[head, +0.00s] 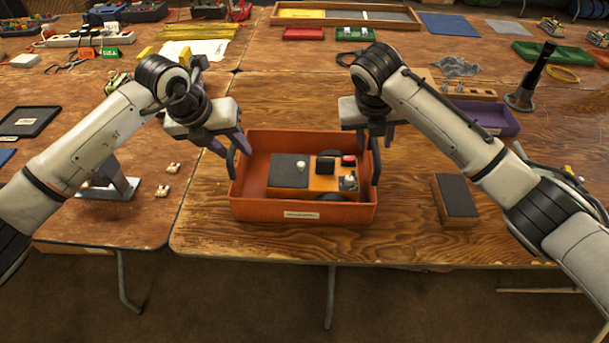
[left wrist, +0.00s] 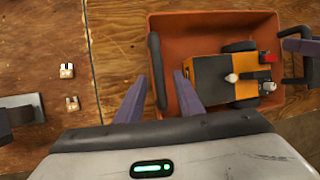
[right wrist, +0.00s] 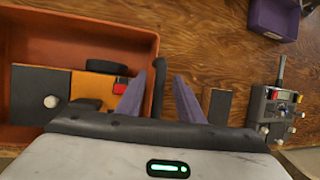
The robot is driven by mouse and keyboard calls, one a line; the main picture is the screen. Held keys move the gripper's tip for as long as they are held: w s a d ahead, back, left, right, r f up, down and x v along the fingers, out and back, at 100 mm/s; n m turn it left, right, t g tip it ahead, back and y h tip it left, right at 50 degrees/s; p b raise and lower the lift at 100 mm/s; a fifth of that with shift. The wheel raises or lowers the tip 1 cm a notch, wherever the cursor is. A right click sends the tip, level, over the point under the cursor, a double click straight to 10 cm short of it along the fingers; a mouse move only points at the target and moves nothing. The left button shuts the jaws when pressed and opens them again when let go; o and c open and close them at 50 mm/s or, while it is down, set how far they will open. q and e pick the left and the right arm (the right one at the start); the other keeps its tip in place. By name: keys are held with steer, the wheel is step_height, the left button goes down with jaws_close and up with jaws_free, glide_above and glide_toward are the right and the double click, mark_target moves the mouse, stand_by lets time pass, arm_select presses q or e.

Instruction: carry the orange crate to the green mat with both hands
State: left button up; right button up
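The orange crate (head: 300,212) stands on the near edge of the wooden table, with an upright dark handle at each end. It holds an orange and dark grey device (head: 290,172) with a black wheel. My left gripper (head: 232,148) is open at the left handle (left wrist: 157,72), which stands between its fingers in the left wrist view. My right gripper (head: 377,142) is open at the right handle (right wrist: 158,88), which stands between its fingers in the right wrist view. Neither gripper is closed on a handle.
A dark-topped block (head: 457,197) lies right of the crate. A purple tray (head: 487,118), a black upright stand (head: 530,80) and a crumpled grey cloth (head: 456,66) lie behind it. Small beige pieces (head: 163,191) lie to the left. The table behind the crate is mostly clear.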

arm_select(q)
steer(key=shift+w+d+f, duration=0.15)
steer(key=shift+w+f, duration=0.05)
steer(key=shift+f, duration=0.4)
arm_select(e)
steer(key=shift+w+d+f, duration=0.15)
steer(key=shift+w+f, duration=0.05)
steer(key=shift+f, duration=0.35)
arm_select(q)
jaws_close()
arm_select(e)
jaws_close()
arm_select(q)
steer(key=shift+r, duration=0.1)
steer(key=shift+w+r, duration=0.15)
steer(key=shift+r, duration=0.1)
arm_select(e)
steer(key=shift+w+r, duration=0.15)
steer(key=shift+r, duration=0.15)
